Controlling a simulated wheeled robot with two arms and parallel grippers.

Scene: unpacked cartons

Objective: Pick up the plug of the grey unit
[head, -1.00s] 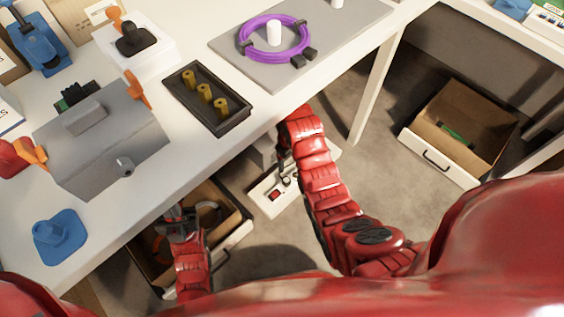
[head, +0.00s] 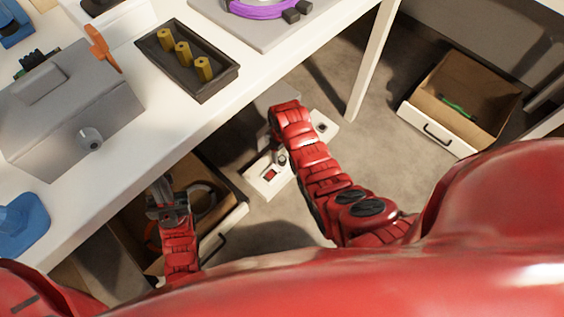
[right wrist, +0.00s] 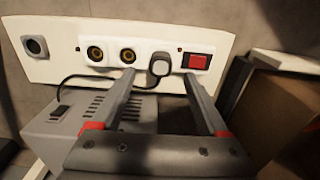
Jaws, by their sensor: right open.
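The plug (right wrist: 158,66) is dark grey and sits at a white socket panel (right wrist: 60,62), between a brass-ringed socket and a red switch (right wrist: 198,62). Its dark cable runs left toward the grey unit (right wrist: 75,130), a vented box in front of the panel. My right gripper (right wrist: 160,74) is open and empty, with its two fingers pointing at the panel on either side of the plug. Whether they touch it I cannot tell. In the head view my right arm partly covers the panel (head: 255,181). My left gripper (head: 165,192) is over an open drawer.
The white table (head: 75,215) is on the left, with a large grey box (head: 60,115) and a black tray of yellow pegs (head: 215,85). The open drawer (head: 225,228) is below its edge. Another drawer (head: 435,130) stands at right.

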